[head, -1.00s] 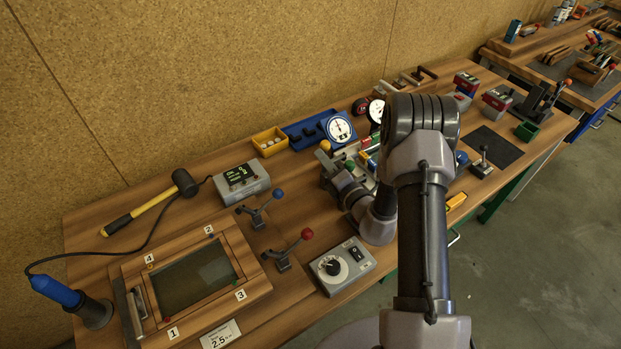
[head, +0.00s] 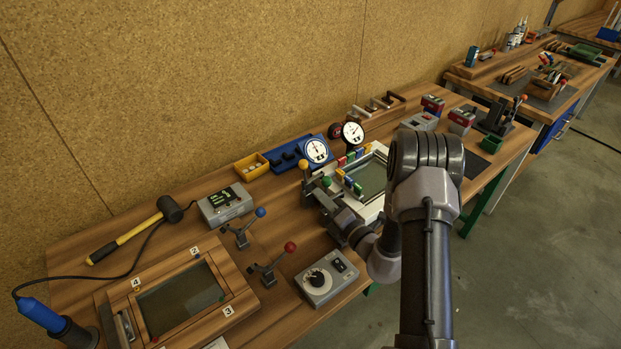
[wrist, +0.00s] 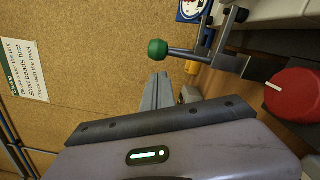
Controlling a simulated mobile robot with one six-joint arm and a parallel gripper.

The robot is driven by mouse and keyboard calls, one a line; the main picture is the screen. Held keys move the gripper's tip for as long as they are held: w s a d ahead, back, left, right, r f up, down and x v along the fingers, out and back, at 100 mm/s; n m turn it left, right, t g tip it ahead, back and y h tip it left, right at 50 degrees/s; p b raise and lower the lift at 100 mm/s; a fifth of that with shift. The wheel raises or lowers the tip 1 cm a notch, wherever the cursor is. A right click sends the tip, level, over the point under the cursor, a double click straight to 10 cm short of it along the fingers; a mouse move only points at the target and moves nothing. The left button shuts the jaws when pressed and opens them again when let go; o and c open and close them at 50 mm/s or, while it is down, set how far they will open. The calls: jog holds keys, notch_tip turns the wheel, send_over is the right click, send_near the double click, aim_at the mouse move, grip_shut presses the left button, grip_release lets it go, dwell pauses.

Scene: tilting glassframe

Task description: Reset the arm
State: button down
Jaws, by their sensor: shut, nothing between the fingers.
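My gripper (wrist: 158,92) shows in the wrist view with its two grey fingers together and nothing between them. A lever with a green ball knob (wrist: 157,48) is just beyond the fingertips; I cannot tell the exact gap. In the head view my arm is bent, its elbow raised in front of the bench's right part. Its wrist end reaches down beside the white-framed glass panel (head: 374,182) and the green knob (head: 326,181). The fingertips are hard to make out there.
A red knob (wrist: 295,95) is at the wrist view's right. On the bench are a wooden frame (head: 234,301), a red-knobbed lever (head: 290,247), a blue-knobbed lever (head: 260,212), a grey control box (head: 326,278), a mallet (head: 135,232) and dial gauges (head: 316,150). The floor at right is clear.

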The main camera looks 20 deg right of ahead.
jog(key=s+a+r+n+g+y+b, duration=0.3)
jog(key=a+r+n+g+y, duration=0.2)
jog(key=a+r+n+y, duration=0.5)
jog(key=s+a+r+n+g+h+b, duration=0.1)
jog(key=s+a+r+n+g+b, duration=0.2)
jog(key=s+a+n+g, duration=0.85)
jog(key=s+f+n+h+b, duration=0.2)
jog(key=s+n+h, duration=0.4)
jog(key=s+n, duration=0.75)
jog(key=s+d+n+t+h+b, duration=0.2)
jog(key=d+n+t+h, duration=0.3)
jog(key=d, duration=0.3)
jog(key=shift+s+d+n+h, duration=0.35)
jog(key=shift+s+n+h, duration=0.15)
jog(key=shift+s+n, duration=0.3)
